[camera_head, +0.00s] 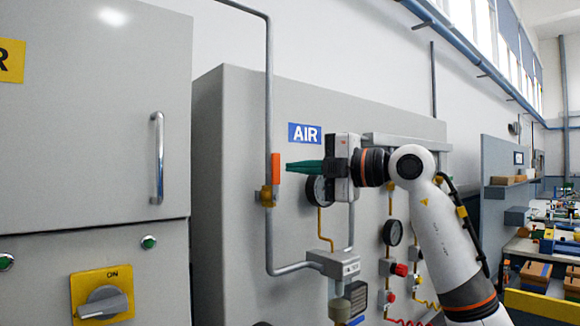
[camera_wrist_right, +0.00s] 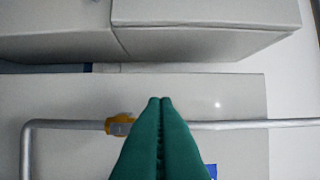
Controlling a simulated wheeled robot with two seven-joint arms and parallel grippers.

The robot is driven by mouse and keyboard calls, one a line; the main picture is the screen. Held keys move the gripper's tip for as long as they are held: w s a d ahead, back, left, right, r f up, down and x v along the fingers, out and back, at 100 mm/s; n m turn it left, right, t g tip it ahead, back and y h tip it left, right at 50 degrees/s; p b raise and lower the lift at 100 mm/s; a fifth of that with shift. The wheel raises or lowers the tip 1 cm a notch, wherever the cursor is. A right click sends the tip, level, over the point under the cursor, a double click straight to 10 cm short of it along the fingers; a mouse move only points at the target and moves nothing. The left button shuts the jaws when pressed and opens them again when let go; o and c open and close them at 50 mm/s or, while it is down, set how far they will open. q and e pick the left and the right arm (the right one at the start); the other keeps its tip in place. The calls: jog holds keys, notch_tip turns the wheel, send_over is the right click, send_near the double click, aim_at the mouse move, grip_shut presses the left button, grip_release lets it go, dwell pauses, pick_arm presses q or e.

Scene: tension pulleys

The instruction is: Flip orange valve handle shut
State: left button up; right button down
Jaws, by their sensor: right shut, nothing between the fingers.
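The orange valve handle (camera_head: 276,168) points straight up, in line with the vertical grey pipe, above a brass-coloured valve body (camera_head: 268,196). My right gripper (camera_head: 288,166) has green fingers pressed together, pointing left, with nothing between them. Their tips are just right of the handle in the head view; I cannot tell whether they touch it. In the right wrist view, the shut fingertips (camera_wrist_right: 160,100) overlap the pipe, and the yellow valve body (camera_wrist_right: 120,125) shows just left of them. The orange handle is not visible there, probably hidden behind the fingers. My left gripper is not in view.
A grey cabinet with a bar handle (camera_head: 157,158) stands at the left. The grey panel carries a blue AIR sign (camera_head: 305,133), a gauge (camera_head: 319,190) partly behind my gripper, and a filter unit (camera_head: 334,264) below. The panel left of the pipe is clear.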

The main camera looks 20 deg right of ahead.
aim_at(277, 167)
jog(key=p+x, duration=0.4)
jog(key=x, duration=0.5)
jog(key=d, duration=0.2)
jog(key=w+d+p, duration=0.1)
jog(key=d, duration=0.1)
jog(key=shift+w, duration=0.15)
jog(key=shift+a, duration=0.2)
jog(key=shift+a, duration=0.1)
jog(key=shift+d, duration=0.25)
